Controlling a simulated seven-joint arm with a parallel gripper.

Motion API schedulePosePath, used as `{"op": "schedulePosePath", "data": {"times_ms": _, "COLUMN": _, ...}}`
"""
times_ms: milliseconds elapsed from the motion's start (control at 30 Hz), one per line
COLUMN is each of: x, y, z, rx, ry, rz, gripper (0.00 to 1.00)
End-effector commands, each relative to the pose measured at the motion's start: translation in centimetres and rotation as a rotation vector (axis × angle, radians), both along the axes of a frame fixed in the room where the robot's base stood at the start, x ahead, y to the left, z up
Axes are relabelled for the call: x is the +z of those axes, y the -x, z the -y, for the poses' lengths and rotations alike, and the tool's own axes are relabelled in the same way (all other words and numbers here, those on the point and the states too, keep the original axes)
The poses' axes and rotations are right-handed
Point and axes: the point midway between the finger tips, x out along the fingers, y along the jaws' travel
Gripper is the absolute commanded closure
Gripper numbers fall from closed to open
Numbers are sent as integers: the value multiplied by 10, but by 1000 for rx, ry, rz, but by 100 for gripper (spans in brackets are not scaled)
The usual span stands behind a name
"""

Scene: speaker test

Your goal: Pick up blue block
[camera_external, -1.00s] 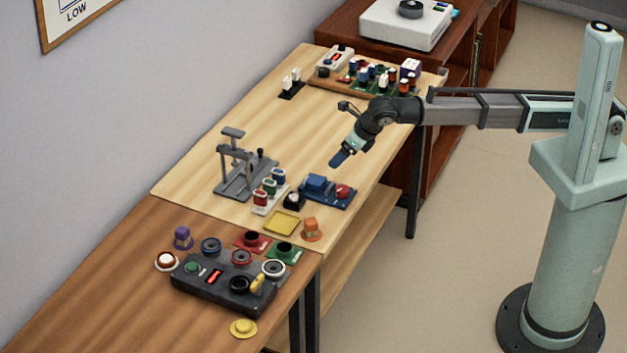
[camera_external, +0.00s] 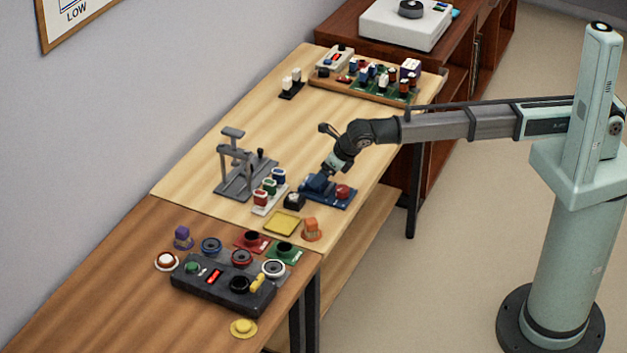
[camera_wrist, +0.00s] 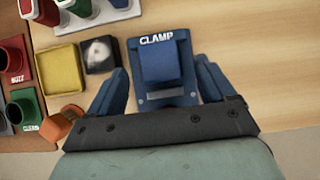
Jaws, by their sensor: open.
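A blue block (camera_external: 315,185) sits on a dark blue base plate (camera_external: 345,202) near the right edge of the light wood table. In the wrist view the blue block (camera_wrist: 163,65) stands upright on the base (camera_wrist: 133,47), which is marked CLAMP. My gripper (camera_external: 323,176) reaches down to the block. In the wrist view my gripper (camera_wrist: 161,70) is open, with one blue finger on each side of the block. I cannot tell whether the fingers touch it.
A red knob (camera_external: 343,191) is on the right of the base plate. A small black box (camera_external: 294,201), a yellow tray (camera_external: 283,223) and an orange block (camera_external: 311,230) are close by. A grey clamp stand (camera_external: 245,175) is to the left. The table's far middle is clear.

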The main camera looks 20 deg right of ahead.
Motion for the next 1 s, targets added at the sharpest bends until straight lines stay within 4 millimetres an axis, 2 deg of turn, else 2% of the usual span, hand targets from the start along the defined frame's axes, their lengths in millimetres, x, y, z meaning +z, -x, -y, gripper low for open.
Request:
{"op": "schedulePosePath", "data": {"times_ms": 100, "x": -15, "y": -7, "z": -9, "rx": -1, "ry": 2, "rz": 0, "gripper": 17}}
{"op": "schedulePosePath", "data": {"times_ms": 200, "x": -22, "y": -10, "z": -12, "rx": -1, "ry": 0, "rz": 1, "gripper": 17}}
{"op": "schedulePosePath", "data": {"times_ms": 467, "x": -24, "y": -11, "z": -12, "rx": -1, "ry": -2, "rz": 1, "gripper": 18}}
{"op": "schedulePosePath", "data": {"times_ms": 1000, "x": -24, "y": -11, "z": -12, "rx": -1, "ry": 0, "rz": 1, "gripper": 70}}
